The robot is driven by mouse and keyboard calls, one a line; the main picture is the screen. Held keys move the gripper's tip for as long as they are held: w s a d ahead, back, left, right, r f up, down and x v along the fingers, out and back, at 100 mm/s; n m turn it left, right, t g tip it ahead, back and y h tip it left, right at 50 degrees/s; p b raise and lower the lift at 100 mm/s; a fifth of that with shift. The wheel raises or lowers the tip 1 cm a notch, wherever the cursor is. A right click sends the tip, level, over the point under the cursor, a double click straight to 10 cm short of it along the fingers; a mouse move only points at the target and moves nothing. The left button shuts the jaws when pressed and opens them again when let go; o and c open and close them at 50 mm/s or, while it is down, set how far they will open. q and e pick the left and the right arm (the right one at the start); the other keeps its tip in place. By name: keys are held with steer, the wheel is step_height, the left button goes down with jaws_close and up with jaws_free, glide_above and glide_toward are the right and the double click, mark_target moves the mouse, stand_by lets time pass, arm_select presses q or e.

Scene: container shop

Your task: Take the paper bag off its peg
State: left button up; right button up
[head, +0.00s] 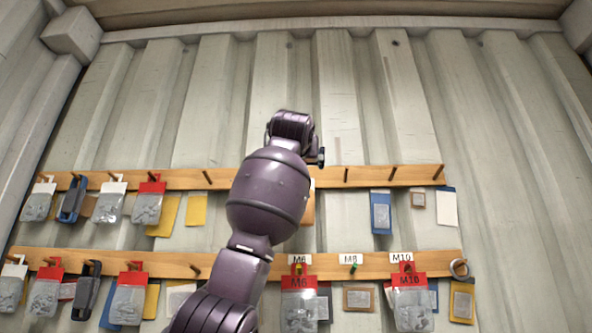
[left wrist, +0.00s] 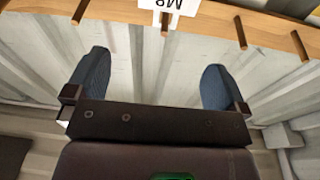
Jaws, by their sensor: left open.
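No thing in view is surely the paper bag. A brownish-orange piece (head: 308,207) shows only as a strip beside my arm below the upper rail, and the arm covers the rest. My left arm rises from the bottom of the head view, and its wrist hides the gripper there. In the left wrist view my left gripper (left wrist: 155,88) is open, with two blue fingers wide apart and nothing between them but the pale corrugated wall. My right gripper is in neither view.
An upper wooden rail (head: 388,177) and a lower wooden rail (head: 165,263) carry pegs with clear bags, red-topped bags (head: 300,303) and dark clips. Labels read M6, M8 (head: 350,260) and M10. The M8 label (left wrist: 178,5) appears upside down in the left wrist view. The upper wall is clear.

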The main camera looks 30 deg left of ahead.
arm_select(q)
steer(key=shift+n+g, duration=0.5)
steer(key=shift+g, duration=0.4)
steer(key=f+p+x, duration=0.1)
steer(key=x, duration=0.3)
steer(key=p+x, duration=0.2)
steer(key=x, duration=0.2)
steer(key=f+p+x, duration=0.1)
steer(key=p+x, duration=0.1)
steer(key=x, duration=0.1)
steer(key=shift+w+a+f, duration=0.25)
steer(key=shift+a, duration=0.15)
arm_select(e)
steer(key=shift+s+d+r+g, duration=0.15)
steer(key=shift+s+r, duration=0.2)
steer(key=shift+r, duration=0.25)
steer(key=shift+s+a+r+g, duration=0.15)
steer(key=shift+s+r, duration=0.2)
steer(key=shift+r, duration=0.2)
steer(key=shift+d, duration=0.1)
arm_select(q)
steer(key=shift+c, duration=0.6)
steer(key=c, duration=0.5)
steer(key=shift+r, duration=0.1)
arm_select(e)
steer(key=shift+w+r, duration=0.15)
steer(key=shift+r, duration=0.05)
